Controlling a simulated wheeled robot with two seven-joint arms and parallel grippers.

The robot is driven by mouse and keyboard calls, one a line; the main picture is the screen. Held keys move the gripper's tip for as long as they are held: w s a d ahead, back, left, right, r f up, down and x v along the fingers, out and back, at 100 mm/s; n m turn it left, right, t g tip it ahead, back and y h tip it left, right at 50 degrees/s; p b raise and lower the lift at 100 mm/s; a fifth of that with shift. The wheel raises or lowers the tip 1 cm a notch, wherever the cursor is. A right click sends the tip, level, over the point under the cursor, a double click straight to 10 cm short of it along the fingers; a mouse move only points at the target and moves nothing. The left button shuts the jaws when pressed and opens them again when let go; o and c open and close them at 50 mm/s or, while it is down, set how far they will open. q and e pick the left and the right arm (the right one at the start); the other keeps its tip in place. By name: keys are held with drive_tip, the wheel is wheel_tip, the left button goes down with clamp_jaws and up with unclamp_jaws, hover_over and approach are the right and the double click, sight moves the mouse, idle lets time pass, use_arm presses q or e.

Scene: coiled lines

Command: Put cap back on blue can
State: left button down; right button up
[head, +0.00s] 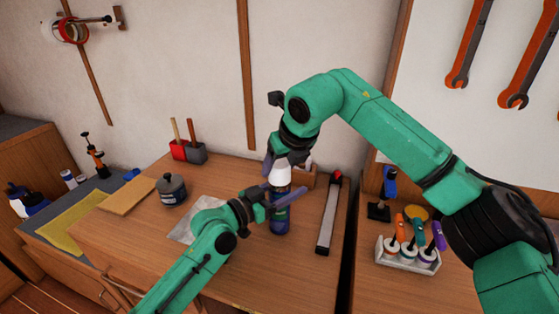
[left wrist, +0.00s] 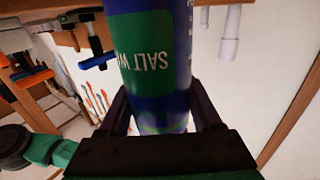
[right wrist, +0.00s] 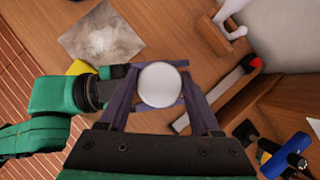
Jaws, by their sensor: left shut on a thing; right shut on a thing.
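The blue can (head: 280,212) stands upright on the wooden table in the head view, with a green label. My left gripper (head: 272,200) is shut around its body; the left wrist view shows the can (left wrist: 150,60) between the fingers, its label reading "SALT W". The white cap (head: 280,177) sits at the top of the can, in line with it. My right gripper (head: 287,163) comes from above and is shut on the cap. In the right wrist view the round white cap (right wrist: 160,85) lies between the fingers and hides the can below. I cannot tell whether the cap is fully seated.
A long grey bar tool with a red end (head: 329,212) lies right of the can. A dark grey jar (head: 172,190) and a pale sheet (head: 200,215) are to the left. A white rack with screwdrivers (head: 408,252) stands at right, past a gap between tables.

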use_arm(q)
drive_tip(key=shift+f, duration=0.1)
use_arm(e)
drive_tip(key=shift+f, duration=0.65)
idle(0.3)
drive_tip(key=o, duration=1.4)
drive_tip(key=v, duration=1.2)
use_arm(q)
unclamp_jaws()
